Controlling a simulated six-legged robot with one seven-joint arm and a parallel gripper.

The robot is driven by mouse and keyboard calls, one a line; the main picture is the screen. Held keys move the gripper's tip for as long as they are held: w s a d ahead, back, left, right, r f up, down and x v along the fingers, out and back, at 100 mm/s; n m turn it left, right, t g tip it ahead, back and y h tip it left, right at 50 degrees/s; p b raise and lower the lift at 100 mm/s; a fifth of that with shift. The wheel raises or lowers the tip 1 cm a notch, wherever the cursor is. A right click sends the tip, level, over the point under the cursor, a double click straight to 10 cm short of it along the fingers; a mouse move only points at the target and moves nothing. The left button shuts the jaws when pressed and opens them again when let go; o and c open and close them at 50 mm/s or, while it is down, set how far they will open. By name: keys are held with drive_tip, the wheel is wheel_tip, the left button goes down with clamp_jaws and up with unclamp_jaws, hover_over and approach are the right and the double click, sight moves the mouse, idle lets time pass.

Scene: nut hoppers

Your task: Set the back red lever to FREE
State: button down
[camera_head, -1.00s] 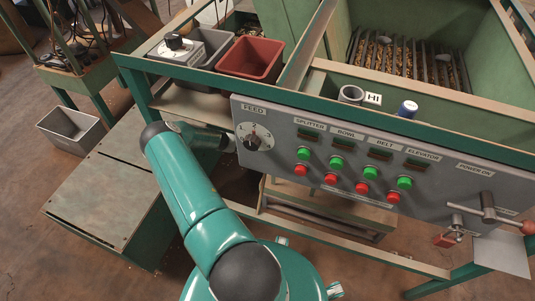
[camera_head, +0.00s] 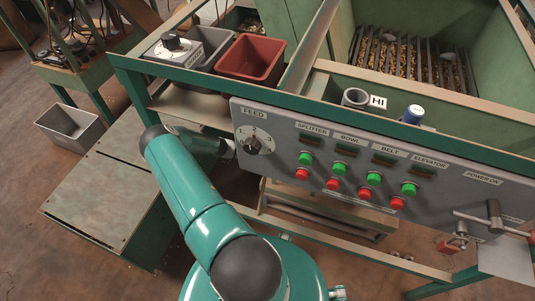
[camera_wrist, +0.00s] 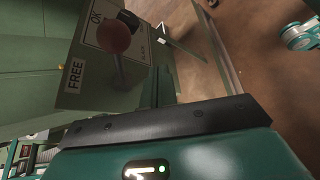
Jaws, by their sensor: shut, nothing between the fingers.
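A red ball knob (camera_wrist: 114,37) on a dark stem shows in the wrist view, in front of a green box. My gripper (camera_wrist: 165,122) shows as a dark strip on a teal housing along the bottom of the wrist view. It is shut and empty, below the lever in the picture, with no visible contact. In the head view my arm's end is partly hidden at the machine frame.
A grey control panel (camera_head: 285,160) with a feed dial (camera_head: 254,141) and red and green buttons spans the machine front. A red bin (camera_head: 250,60) sits on the frame's upper ledge. A grey crate (camera_head: 70,128) stands on the floor at left, beside a low green box (camera_head: 105,205).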

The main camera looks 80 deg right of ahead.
drive_tip(key=w+r, duration=0.4)
drive_tip(key=w, duration=0.4)
drive_tip(key=shift+w+d+r, duration=0.2)
drive_tip(key=shift+d+r, duration=0.2)
drive_tip(key=shift+d, duration=0.05)
